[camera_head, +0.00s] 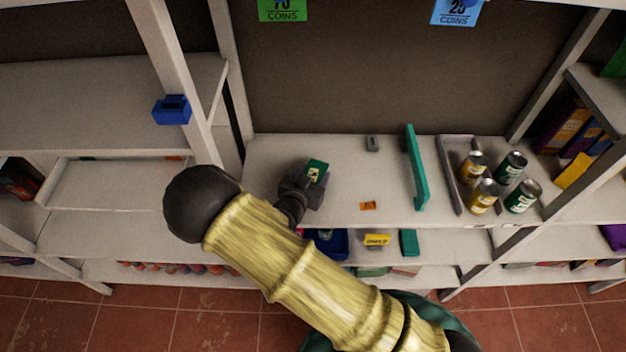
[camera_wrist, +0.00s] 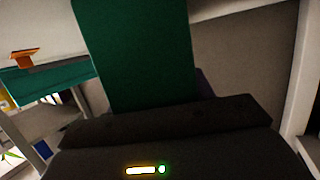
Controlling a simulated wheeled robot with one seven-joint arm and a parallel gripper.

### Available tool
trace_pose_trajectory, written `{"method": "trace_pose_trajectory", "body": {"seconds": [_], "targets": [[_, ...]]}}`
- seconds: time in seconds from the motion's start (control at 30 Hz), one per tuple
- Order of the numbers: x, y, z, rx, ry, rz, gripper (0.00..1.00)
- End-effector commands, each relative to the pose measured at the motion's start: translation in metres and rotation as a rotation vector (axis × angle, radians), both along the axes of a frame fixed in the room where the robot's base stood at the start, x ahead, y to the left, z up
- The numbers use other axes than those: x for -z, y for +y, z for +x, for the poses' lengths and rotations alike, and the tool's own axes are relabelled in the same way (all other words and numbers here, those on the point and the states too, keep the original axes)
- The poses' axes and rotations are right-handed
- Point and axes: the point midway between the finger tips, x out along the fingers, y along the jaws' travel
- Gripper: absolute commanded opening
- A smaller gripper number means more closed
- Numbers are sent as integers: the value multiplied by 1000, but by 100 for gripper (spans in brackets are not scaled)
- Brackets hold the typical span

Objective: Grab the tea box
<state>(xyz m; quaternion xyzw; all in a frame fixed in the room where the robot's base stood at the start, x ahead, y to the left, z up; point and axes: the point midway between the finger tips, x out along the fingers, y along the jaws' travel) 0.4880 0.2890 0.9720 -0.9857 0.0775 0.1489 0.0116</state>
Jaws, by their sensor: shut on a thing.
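The tea box is a dark green box; its top (camera_head: 317,168) shows at my gripper in the head view, over the left part of the middle shelf. In the wrist view the green box (camera_wrist: 135,55) stands large and close, right in front of the dark gripper body. My gripper (camera_head: 308,182) is shut on the tea box. My arm and the gripper hide the box's lower part, so I cannot tell whether it touches the shelf.
The middle shelf (camera_head: 345,205) is mostly bare around the gripper. A teal divider (camera_head: 416,168) stands to the right, with several cans (camera_head: 482,196) beyond it. A small orange tag (camera_head: 368,206) lies near the front edge. A white upright (camera_head: 180,75) rises at left.

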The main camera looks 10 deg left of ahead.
Motion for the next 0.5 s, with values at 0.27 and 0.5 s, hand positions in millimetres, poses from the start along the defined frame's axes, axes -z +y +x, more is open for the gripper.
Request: {"method": "trace_pose_trajectory", "body": {"seconds": [0.27, 0.5], "targets": [[-13, 1, 0, 0, -1, 3, 29], [-47, 1, 0, 1, -1, 6, 29]]}}
